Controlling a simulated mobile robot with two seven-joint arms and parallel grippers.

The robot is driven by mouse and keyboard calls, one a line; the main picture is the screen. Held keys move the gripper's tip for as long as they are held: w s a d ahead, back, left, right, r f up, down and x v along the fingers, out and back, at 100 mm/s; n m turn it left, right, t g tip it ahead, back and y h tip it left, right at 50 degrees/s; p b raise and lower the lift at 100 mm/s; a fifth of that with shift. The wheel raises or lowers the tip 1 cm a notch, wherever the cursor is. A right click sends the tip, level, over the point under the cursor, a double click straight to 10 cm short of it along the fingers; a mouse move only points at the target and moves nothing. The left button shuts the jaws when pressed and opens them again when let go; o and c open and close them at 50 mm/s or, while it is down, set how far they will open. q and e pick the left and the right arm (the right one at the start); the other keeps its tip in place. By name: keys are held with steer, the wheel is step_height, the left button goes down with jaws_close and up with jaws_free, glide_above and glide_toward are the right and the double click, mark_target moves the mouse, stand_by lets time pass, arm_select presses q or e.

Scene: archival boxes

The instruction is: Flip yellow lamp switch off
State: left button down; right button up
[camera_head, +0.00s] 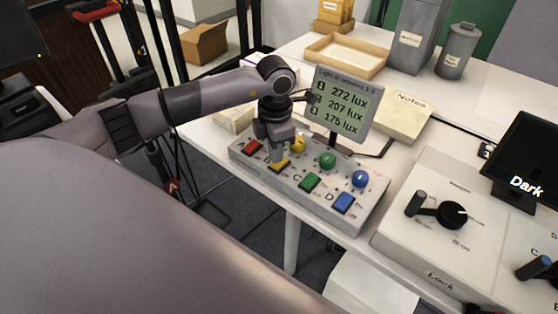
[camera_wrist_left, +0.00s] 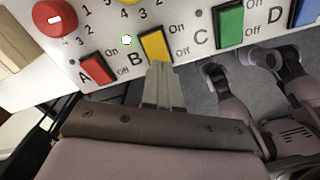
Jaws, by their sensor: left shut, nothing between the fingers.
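The yellow lamp switch (camera_head: 281,165) is a rocker marked B on the grey control panel (camera_head: 262,178). It also shows in the left wrist view (camera_wrist_left: 155,45), with On and Off labels beside it. I cannot tell which way it is tilted. My left gripper (camera_head: 277,156) points down over the yellow switch, shut and empty. In the left wrist view its fingertips (camera_wrist_left: 160,68) are at the Off end of the switch, touching or very close. The gripper partly covers the switch in the head view. My right gripper is not in view.
A red switch (camera_wrist_left: 98,68), green switch (camera_head: 309,182) and blue switch (camera_head: 344,202) share the panel, with coloured knobs behind. A lux display (camera_head: 340,103) stands behind it. A white lock box (camera_head: 440,240) is at right. A wooden tray (camera_head: 346,56) lies further back.

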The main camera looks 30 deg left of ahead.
arm_select(q)
steer(key=shift+f+b, duration=0.8)
steer(key=shift+f, duration=0.25)
stand_by(0.5)
steer(key=shift+r, duration=0.15)
steer(key=shift+r+p, duration=2.5)
steer(key=shift+r, duration=0.9)
